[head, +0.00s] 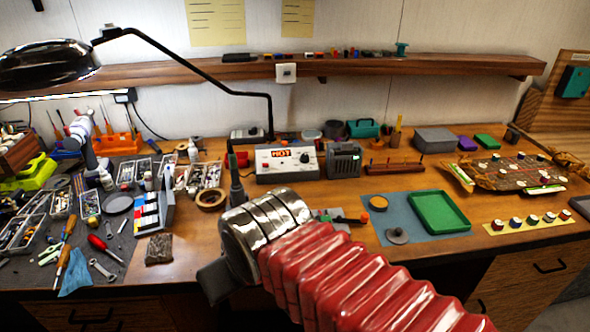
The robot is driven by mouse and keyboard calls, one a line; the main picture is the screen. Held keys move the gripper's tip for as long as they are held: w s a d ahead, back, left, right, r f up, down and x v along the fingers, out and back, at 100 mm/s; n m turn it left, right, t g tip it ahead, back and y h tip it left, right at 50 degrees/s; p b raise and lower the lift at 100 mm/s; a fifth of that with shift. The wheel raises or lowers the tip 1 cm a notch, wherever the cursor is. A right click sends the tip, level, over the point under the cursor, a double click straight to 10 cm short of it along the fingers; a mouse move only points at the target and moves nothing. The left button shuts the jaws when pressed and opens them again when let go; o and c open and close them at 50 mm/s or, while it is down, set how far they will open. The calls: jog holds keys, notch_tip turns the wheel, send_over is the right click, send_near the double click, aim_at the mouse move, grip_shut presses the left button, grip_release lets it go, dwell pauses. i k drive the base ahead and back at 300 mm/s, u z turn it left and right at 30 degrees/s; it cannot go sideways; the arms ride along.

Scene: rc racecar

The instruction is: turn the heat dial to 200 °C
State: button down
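The grey soldering station (287,163) stands at the back middle of the bench, with a lit red display (281,154) whose reading is too small to tell for sure. Its dark round dial (304,158) is on the right of the front face; the pointer and scale marks cannot be read. My gripper (228,238) is in front of the station, lower and to the left, at the end of my red ribbed arm. Dark parts show beyond its metal collar. It looks clear of the dial. Whether its fingers are open or shut is not clear.
A dark ribbed box (343,160) stands close right of the station. A tape roll (211,199) lies to the left. A black lamp arm (200,75) reaches down behind the station. A blue mat (400,222) with a green tray (438,212) lies right.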

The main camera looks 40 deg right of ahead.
aim_at(304, 157)
jog(key=z, duration=1.9)
jog(key=k, duration=0.7)
jog(key=u, duration=0.75)
jog(key=i, duration=1)
